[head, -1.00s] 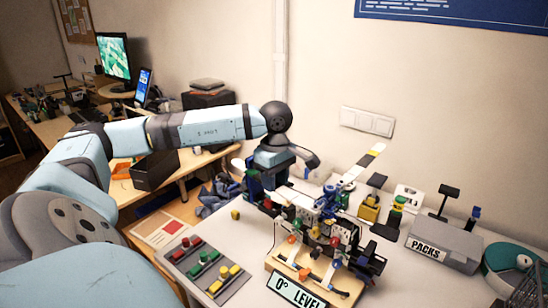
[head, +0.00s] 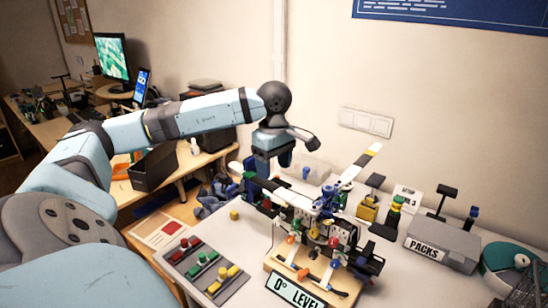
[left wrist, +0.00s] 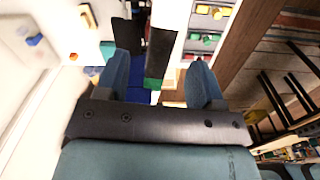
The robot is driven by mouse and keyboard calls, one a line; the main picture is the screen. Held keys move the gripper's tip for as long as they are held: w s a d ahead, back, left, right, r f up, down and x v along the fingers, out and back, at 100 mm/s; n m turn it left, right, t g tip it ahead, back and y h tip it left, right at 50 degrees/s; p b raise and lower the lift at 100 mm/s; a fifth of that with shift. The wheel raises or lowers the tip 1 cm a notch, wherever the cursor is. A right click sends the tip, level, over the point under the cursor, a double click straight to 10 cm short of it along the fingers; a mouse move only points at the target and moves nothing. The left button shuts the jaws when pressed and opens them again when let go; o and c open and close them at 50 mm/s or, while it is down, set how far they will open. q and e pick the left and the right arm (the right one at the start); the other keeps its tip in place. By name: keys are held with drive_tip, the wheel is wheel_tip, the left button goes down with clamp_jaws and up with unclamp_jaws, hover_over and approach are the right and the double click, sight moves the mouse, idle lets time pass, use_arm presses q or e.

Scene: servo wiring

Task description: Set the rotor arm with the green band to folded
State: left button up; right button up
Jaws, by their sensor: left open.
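A model drone with several rotor arms stands on a wooden base at the right middle of the head view. The rotor arm with the green band (head: 249,177) reaches out left from the drone's centre, its white end beyond the band. The green band also shows between my fingers in the left wrist view (left wrist: 152,83). My left gripper (head: 272,168) points down above this arm, open and apart from it as far as I can see. Its two fingers also show in the left wrist view (left wrist: 160,68). My right gripper is not in view.
Another rotor arm with a yellow band (head: 369,153) sticks up to the right. A grey tray of coloured parts (head: 205,271) lies at the front left. A level display (head: 294,289) stands in front of the base. A grey PACKS box (head: 443,243) is at right.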

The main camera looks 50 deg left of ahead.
sight(274, 186)
use_arm(q)
wheel_tip(274, 186, up, 9)
drive_tip(key=shift+r+p, duration=0.15)
drive_tip(key=shift+p, duration=0.2)
idle(0.5)
